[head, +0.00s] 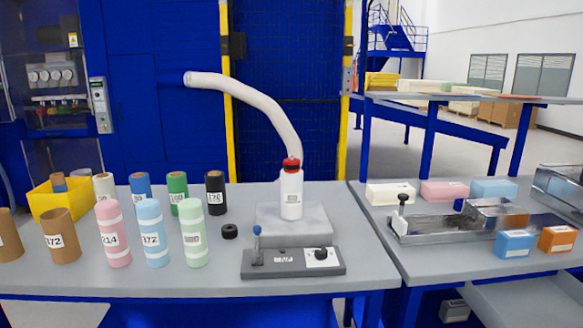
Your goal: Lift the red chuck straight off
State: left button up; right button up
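The red chuck (291,164) sits on top of an upright white cylinder (291,195) with a printed label. The cylinder stands on a light grey plate (268,220) on the left table. A thick white hose (255,98) arches from the blue wall and comes down to the chuck; I cannot tell whether it joins the chuck or passes behind it. A dark control panel (290,262) with a blue-knobbed lever (257,242) lies in front of the plate. Neither of my grippers is in view.
Left of the plate stand several upright labelled cylinders, including a black one (215,192) and a light green one (193,232). A small black ring (230,231) lies between them and the plate. Coloured blocks and a metal fixture (470,222) occupy the right table.

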aim_at(289, 166)
jog(key=i+l, duration=0.35)
jog(key=i+l+u, duration=0.15)
jog(key=i+l, duration=0.15)
jog(key=l, duration=0.15)
jog(key=i+l, duration=0.3)
jog(key=l, duration=0.15)
